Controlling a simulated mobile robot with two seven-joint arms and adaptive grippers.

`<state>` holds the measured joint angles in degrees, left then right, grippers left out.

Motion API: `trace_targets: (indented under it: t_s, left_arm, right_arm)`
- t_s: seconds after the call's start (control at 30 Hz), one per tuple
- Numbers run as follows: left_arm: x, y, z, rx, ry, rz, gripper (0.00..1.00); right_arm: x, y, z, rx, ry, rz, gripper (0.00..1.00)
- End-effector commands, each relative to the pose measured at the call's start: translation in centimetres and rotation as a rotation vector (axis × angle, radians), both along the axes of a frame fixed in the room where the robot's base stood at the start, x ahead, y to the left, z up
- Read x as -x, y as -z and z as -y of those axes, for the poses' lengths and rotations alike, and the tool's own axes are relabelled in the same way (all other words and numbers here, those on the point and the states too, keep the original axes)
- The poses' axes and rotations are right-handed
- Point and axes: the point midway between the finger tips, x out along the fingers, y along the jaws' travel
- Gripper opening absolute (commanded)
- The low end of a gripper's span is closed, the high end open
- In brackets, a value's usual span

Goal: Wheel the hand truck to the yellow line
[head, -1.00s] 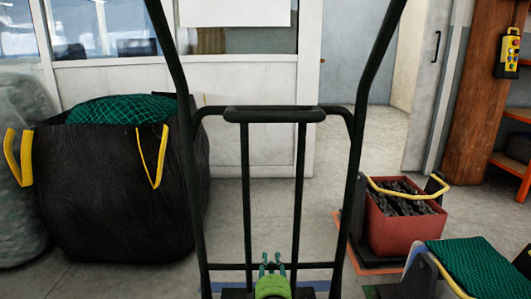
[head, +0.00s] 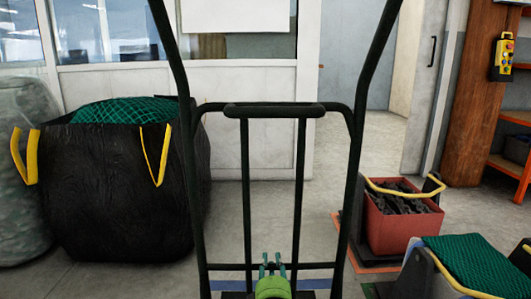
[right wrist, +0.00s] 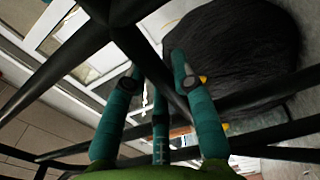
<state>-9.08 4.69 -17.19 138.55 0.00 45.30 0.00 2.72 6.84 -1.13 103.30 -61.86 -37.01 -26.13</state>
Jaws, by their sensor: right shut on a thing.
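The hand truck (head: 300,205) is a dark tubular frame upright in front of me, with a cross handle (head: 273,111) and long side rails. My right gripper (head: 272,264), green with teal fingers, shows at the bottom middle, low on the frame. In the right wrist view its fingers (right wrist: 158,78) are around a dark bar of the hand truck, shut on it. The truck's wheels and foot are out of sight. My left gripper is not in view. No yellow line shows on the floor; a blue line (head: 316,285) runs behind the lower frame.
A big black bag (head: 115,200) with green net and yellow straps stands at left, beside a translucent sack (head: 20,185). At right are a red crate (head: 405,230) within an orange floor marking and a green net bundle (head: 475,268). Grey floor between is clear.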

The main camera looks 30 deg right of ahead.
Motion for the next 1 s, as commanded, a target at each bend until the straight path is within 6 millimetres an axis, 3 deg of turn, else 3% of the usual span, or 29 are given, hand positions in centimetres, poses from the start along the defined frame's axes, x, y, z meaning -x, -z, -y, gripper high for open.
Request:
trace_targets:
  t_s: [0.27,0.3,0.33,0.83,1.0]
  left_arm:
    - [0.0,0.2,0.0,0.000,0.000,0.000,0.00]
    - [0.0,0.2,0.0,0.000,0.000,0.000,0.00]
    - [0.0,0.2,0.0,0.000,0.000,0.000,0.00]
    - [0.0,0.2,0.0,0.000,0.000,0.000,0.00]
    - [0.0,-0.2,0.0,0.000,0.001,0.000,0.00]
  right_arm:
    - [0.1,0.3,0.1,-0.002,0.005,-0.003,0.00]
    - [0.1,0.4,0.1,-0.003,0.005,-0.004,0.42]
    - [0.1,0.4,0.1,-0.003,0.005,-0.005,0.47]
    - [0.1,0.6,-0.1,-0.007,0.002,-0.007,0.47]
    - [1.6,0.6,-1.1,-0.008,0.001,-0.009,0.47]
